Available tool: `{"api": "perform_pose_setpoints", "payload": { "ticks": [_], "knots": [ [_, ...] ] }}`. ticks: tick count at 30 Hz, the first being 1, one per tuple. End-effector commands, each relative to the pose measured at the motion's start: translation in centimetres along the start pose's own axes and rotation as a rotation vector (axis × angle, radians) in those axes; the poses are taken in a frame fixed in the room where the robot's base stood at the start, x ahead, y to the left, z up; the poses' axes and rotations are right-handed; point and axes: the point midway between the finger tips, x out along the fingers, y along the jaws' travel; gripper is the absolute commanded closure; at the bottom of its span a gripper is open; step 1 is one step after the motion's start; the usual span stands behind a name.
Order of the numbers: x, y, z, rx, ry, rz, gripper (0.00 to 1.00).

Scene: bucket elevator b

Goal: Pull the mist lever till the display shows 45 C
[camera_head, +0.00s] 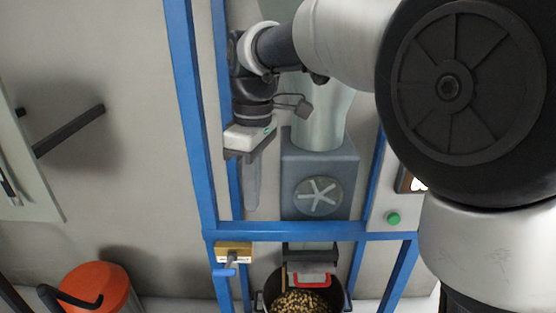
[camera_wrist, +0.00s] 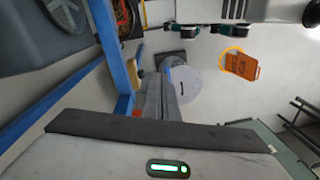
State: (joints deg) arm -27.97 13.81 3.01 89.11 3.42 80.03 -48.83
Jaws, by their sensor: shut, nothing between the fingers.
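My gripper (camera_head: 251,205) hangs pointing down in front of the left blue post, shut and empty. In the wrist view its closed fingers (camera_wrist: 168,88) point away from the camera.
A green button (camera_head: 393,218) sits below the display. A red handle (camera_head: 313,281) is above a dark bucket (camera_head: 336,299) of grain-like pieces. Blue frame bars (camera_head: 310,231) cross below the gripper. An orange bin (camera_head: 97,285) stands left.

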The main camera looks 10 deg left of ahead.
Motion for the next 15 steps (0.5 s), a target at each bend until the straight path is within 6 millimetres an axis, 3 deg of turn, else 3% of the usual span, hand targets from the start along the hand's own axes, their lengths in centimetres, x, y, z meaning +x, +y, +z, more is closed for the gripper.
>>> {"api": "perform_pose_setpoints", "payload": {
  "ticks": [1, 6, 15],
  "knots": [
    [0.1, -0.2, -1.7, -0.064, -0.016, -0.026, 1.00],
    [1.1, -0.8, -5.3, -0.226, -0.048, -0.086, 1.00],
    [1.7, -1.2, -6.8, -0.301, -0.062, -0.115, 1.00]
  ]
}}
